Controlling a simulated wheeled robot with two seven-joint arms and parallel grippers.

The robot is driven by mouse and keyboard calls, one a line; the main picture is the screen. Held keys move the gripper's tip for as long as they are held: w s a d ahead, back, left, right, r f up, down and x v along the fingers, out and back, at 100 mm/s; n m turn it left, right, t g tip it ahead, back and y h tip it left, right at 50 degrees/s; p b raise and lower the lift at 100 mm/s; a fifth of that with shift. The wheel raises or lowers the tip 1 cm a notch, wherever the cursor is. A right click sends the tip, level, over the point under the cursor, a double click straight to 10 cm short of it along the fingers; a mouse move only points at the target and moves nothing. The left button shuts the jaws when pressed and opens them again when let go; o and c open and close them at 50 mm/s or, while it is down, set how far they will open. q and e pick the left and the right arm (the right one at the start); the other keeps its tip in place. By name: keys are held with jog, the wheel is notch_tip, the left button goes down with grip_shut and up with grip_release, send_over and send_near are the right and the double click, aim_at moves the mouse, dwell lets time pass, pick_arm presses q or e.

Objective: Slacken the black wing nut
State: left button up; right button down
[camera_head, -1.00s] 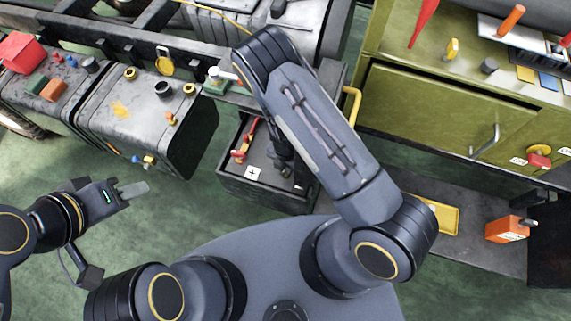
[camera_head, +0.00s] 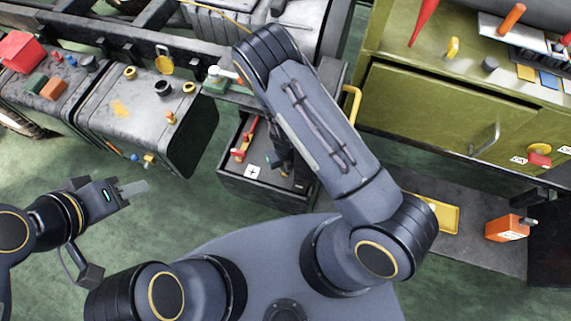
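An open dark battery box (camera_head: 232,188) stands below the frame rail, left of my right arm. A red clamp piece (camera_head: 240,152) and a white plus mark (camera_head: 252,171) show on its dark top. My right gripper (camera_head: 283,166) points down into the right part of this box. My own forearm and the shadow hide much of it, so its opening is unclear. I cannot make out the black wing nut; the area around the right gripper is dark and partly covered. My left gripper (camera_head: 134,188) is empty over the green floor, away from the box; its finger gap is unclear.
A dark tank (camera_head: 140,100) with yellow caps stands left of the box. A yellow handle (camera_head: 352,105) rises behind my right forearm. A green cabinet (camera_head: 440,110) stands at the right, with a yellow tray (camera_head: 447,219) and an orange box (camera_head: 507,228) below it.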

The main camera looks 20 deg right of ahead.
jog(key=shift+w+n, duration=0.1)
jog(key=shift+n, duration=1.9)
jog(key=c, duration=1.4)
grip_release()
jog(key=shift+b, duration=0.3)
notch_tip(320, 180, up, 8)
jog(key=shift+f+p, duration=0.1)
jog(key=shift+p, duration=0.3)
jog(key=shift+a, duration=0.1)
